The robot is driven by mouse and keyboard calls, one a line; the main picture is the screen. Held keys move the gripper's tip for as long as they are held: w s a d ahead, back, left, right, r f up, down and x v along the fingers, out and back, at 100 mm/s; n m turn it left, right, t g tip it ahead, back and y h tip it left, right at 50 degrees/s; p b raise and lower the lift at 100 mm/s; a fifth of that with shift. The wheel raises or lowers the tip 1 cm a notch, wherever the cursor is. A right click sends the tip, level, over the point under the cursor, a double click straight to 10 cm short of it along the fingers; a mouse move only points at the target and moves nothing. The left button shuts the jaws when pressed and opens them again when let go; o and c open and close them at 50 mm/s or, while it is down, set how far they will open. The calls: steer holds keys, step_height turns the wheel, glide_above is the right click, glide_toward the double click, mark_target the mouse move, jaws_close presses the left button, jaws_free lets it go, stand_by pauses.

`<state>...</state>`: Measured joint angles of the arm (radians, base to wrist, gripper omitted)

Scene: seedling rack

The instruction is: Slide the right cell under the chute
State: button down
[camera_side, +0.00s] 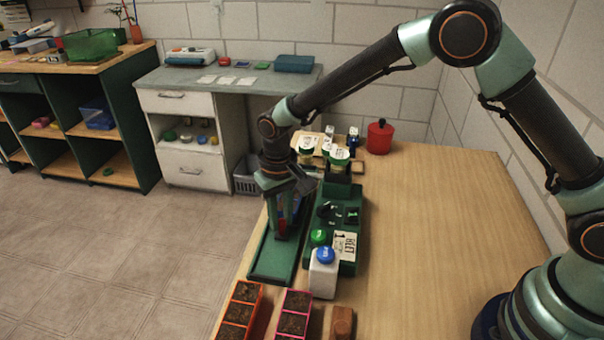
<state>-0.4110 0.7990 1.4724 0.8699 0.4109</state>
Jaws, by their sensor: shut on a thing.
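A long green tray (272,262) lies on the table, with its near end bare. My gripper (283,220) reaches down over the tray's middle from above. It is shut on a small cell with red and blue parts (283,226), mostly hidden by the fingers. A green machine (345,205) with a printed label stands close along the tray's right side. White-labelled containers with green bands (340,156) sit at its far end. I cannot make out the chute or whether the held cell is under it; my arm covers the tray's far part.
A white bottle with a blue cap (323,275) stands at the machine's near end. Orange-rimmed (240,312) and pink-rimmed (294,314) soil trays lie in front, beside a brown block (342,322). The table's right side is clear.

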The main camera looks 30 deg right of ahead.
steer(key=w+d, duration=0.6)
steer(key=shift+w, duration=0.1)
steer(key=c, duration=1)
jaws_free()
steer(key=shift+d, duration=0.1)
steer(key=shift+o, duration=0.2)
steer(key=shift+r, duration=0.1)
steer(key=shift+r, duration=0.3)
step_height(320, 180, up, 11)
steer(key=shift+r, duration=0.2)
